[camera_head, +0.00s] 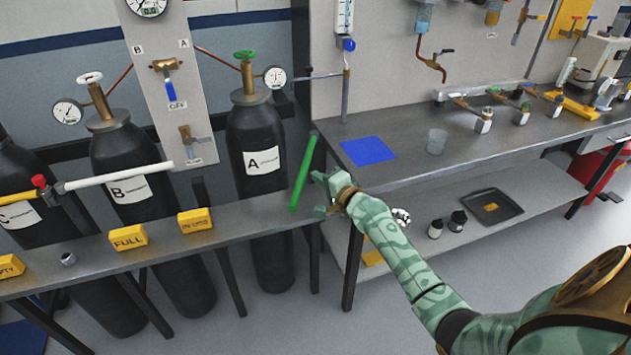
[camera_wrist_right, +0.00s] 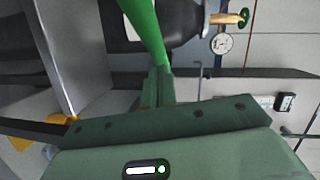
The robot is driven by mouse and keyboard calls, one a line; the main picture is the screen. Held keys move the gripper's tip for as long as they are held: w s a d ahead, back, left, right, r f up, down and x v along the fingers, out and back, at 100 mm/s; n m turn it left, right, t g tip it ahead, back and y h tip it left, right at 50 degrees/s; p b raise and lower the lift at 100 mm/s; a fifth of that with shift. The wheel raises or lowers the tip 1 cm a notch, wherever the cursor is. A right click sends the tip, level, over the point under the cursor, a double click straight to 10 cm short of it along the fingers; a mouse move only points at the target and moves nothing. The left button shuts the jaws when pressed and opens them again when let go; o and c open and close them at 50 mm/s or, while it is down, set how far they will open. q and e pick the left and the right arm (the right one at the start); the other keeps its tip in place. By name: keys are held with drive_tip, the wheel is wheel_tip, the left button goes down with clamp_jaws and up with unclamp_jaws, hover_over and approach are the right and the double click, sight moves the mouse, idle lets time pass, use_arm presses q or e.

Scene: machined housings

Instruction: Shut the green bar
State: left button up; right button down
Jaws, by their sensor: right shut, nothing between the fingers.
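The green bar (camera_head: 303,172) stands steeply tilted at the right end of the narrow bench, in front of the black cylinder marked A. Its top leans right in the head view. My right gripper (camera_head: 321,193) is just right of the bar's lower half. It is shut with nothing between its fingers. In the right wrist view the bar (camera_wrist_right: 145,28) runs from the top edge down to my shut fingertips (camera_wrist_right: 158,86). I cannot tell whether they touch it. The bar's lower pivot is not clear in either view. My left gripper is not in view.
A white bar (camera_head: 118,177) lies nearly level at the left, by a red-knobbed fitting (camera_head: 41,182). Yellow blocks (camera_head: 128,237) stand on the narrow bench (camera_head: 90,262). The grey workbench (camera_head: 400,165) right of the bar carries a blue mat (camera_head: 368,151) and a clear cup (camera_head: 437,141).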

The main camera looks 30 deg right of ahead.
drive_tip(key=shift+w+a, duration=0.25)
drive_tip(key=shift+a, duration=0.1)
